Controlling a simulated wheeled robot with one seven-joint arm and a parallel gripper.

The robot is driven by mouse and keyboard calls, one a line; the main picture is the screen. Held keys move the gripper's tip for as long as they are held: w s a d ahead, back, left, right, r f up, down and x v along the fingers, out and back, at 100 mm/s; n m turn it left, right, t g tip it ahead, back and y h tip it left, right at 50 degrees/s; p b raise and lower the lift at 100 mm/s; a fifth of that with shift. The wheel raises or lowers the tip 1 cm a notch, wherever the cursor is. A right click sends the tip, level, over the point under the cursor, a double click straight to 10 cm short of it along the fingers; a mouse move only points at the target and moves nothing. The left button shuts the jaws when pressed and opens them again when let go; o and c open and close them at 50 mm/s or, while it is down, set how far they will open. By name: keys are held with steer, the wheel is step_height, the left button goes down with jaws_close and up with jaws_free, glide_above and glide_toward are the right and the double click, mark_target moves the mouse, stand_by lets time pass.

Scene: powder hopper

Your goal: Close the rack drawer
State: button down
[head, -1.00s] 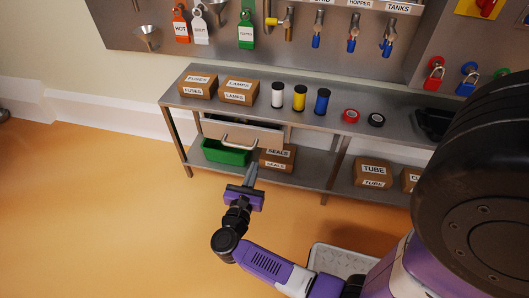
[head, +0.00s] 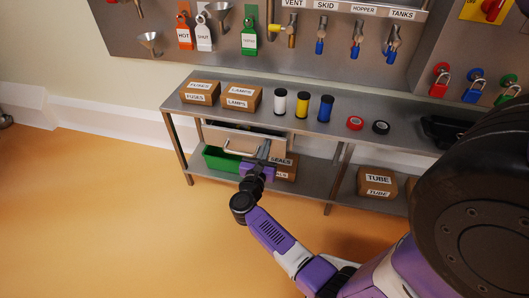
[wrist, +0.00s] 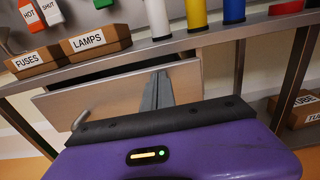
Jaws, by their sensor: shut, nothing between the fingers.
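The rack drawer (head: 220,137) hangs under the top shelf of the steel rack and stands partly open, with its front pulled out past the shelf edge. It also shows in the wrist view (wrist: 95,98), where one end of its bar handle (wrist: 80,119) shows at the lower left. My gripper (head: 264,144) is shut and empty. Its fingers (wrist: 158,88) point at the right part of the drawer front and overlap it in view. I cannot tell whether they touch it. My gripper hides part of the drawer front and handle.
The rack top (head: 345,133) holds boxes, white, yellow and blue spools, and tape rolls. A green bin (head: 221,159) and a SEALS box (head: 289,167) sit on the lower shelf below the drawer. A rack leg (head: 337,178) stands to the right. The floor in front is clear.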

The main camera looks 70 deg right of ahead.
steer(key=d, duration=0.2)
steer(key=d+b, duration=0.1)
steer(key=d, duration=0.1)
steer(key=shift+w, duration=0.2)
stand_by(0.3)
steer(key=shift+s, duration=0.1)
